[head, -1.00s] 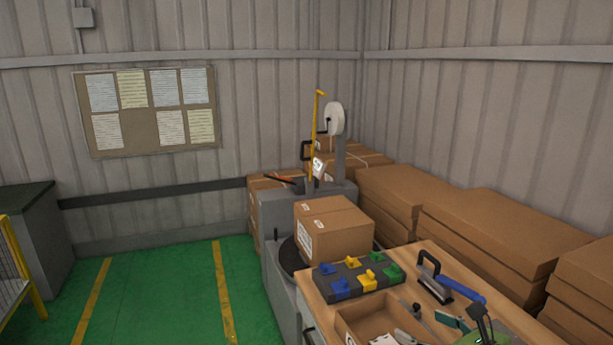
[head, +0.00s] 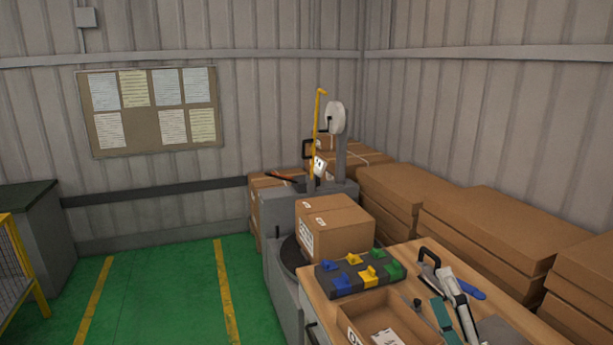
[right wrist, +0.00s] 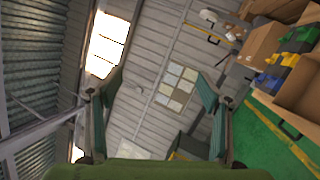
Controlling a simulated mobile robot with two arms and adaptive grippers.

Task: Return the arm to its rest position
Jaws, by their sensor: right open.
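My right gripper (head: 449,294) shows at the lower right of the head view, over the wooden workbench (head: 412,262). Only its fingers and a pale link show there. In the right wrist view, my right gripper (right wrist: 161,78) has its two teal-padded fingers spread wide, with nothing between them. It points up toward the wall and roof. Its green body fills the bottom of that view. My left gripper is not in view.
The bench holds a block with coloured clips (head: 358,273), an open cardboard box (head: 352,333) and a blue-handled tool (head: 474,289). A carton (head: 335,230) stands behind it. Stacked cartons (head: 505,225) line the right wall. The green floor (head: 160,290) is clear.

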